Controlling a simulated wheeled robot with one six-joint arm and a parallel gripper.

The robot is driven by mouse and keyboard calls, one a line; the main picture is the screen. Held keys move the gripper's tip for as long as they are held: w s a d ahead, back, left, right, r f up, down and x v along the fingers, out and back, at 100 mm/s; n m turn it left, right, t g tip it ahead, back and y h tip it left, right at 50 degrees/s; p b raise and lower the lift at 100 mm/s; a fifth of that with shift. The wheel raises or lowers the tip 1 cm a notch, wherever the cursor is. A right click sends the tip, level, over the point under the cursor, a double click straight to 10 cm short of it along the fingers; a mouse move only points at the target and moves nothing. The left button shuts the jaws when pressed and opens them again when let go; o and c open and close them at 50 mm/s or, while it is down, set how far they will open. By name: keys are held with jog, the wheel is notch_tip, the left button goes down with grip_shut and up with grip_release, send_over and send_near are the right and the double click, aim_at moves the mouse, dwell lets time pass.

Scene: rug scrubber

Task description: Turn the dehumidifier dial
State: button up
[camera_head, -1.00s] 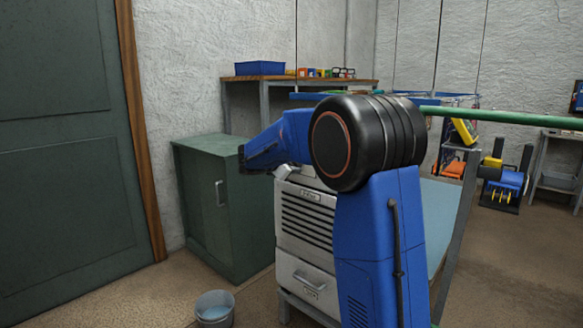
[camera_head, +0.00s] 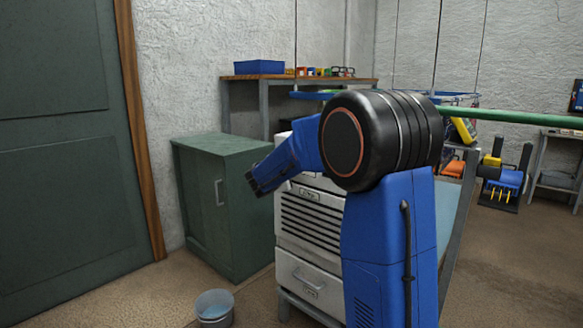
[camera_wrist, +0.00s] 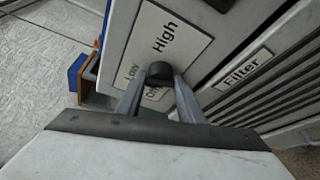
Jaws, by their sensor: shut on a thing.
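The dehumidifier (camera_head: 312,222) is a pale box with dark louvres, partly hidden behind my blue arm in the head view. In the wrist view its dial (camera_wrist: 159,71) is a small dark knob on a white plate (camera_wrist: 150,40) marked "High", "Low" and a partly covered "Off". My gripper (camera_wrist: 160,84) is shut on the dial, with one grey finger on each side of it. The wrist picture is tilted, so the labels read slanted. In the head view the dial and fingertips cannot be made out.
A label "Filter" (camera_wrist: 243,68) sits beside the louvres. A green cabinet (camera_head: 222,205) stands left of the dehumidifier, and a bucket (camera_head: 214,307) is on the floor in front. A shelf with a blue bin (camera_head: 259,67) is behind. A dark green door (camera_head: 65,150) is at the left.

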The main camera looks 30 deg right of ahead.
jog(key=shift+f+m+t+h, duration=0.15)
jog(key=shift+m+t, duration=0.15)
jog(key=shift+m, duration=0.45)
jog(key=shift+f+m+t+h, duration=0.15)
jog(key=shift+m+t, duration=0.15)
jog(key=shift+m, duration=0.45)
jog(key=o, duration=1.1)
jog(key=shift+c, duration=0.2)
jog(key=shift+r, duration=0.1)
jog(key=v, duration=1.7)
jog(key=shift+s+a, duration=0.15)
jog(key=shift+s, duration=0.1)
